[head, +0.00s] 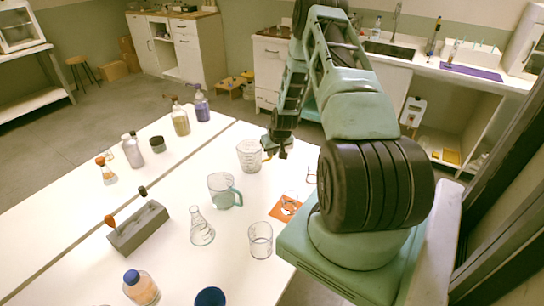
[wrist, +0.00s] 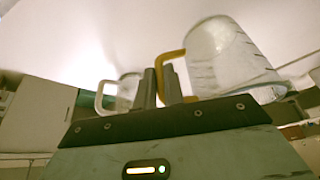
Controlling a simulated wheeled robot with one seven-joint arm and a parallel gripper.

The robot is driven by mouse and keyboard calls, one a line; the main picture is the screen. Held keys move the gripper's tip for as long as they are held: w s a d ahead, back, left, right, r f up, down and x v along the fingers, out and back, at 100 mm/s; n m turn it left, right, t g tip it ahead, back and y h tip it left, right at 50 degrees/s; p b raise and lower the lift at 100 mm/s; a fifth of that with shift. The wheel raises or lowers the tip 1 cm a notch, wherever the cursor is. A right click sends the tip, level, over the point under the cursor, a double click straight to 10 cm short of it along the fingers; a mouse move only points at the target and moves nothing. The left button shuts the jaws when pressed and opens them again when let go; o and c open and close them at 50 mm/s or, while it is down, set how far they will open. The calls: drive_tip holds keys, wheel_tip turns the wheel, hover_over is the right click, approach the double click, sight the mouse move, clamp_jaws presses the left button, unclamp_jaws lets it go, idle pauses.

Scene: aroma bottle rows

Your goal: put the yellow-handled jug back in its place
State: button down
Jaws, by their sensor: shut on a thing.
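The yellow-handled jug (head: 249,155) is a clear measuring jug with dark marks, near the middle of the white table in the head view. In the wrist view the jug (wrist: 228,58) is at the upper right, and its yellow handle (wrist: 170,72) lies at the fingers. My gripper (head: 277,151) is to the right of the jug, shut on its handle. The fingers also show in the wrist view (wrist: 156,88). Whether the jug's base touches the table is hard to tell.
A teal-handled jug (head: 222,191), a conical flask (head: 201,228) and a beaker (head: 260,240) stand nearer. An orange mat (head: 279,213) lies at the right. A grey block (head: 137,228) and several bottles stand left. In the wrist view, another jug (wrist: 127,90) is beside the fingers.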

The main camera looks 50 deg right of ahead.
drive_tip(key=shift+f+p, duration=0.3)
drive_tip(key=shift+f, duration=1.1)
drive_tip(key=shift+f, duration=0.15)
drive_tip(key=shift+f, duration=0.1)
drive_tip(key=c, duration=1.5)
unclamp_jaws()
drive_tip(key=shift+r, duration=0.2)
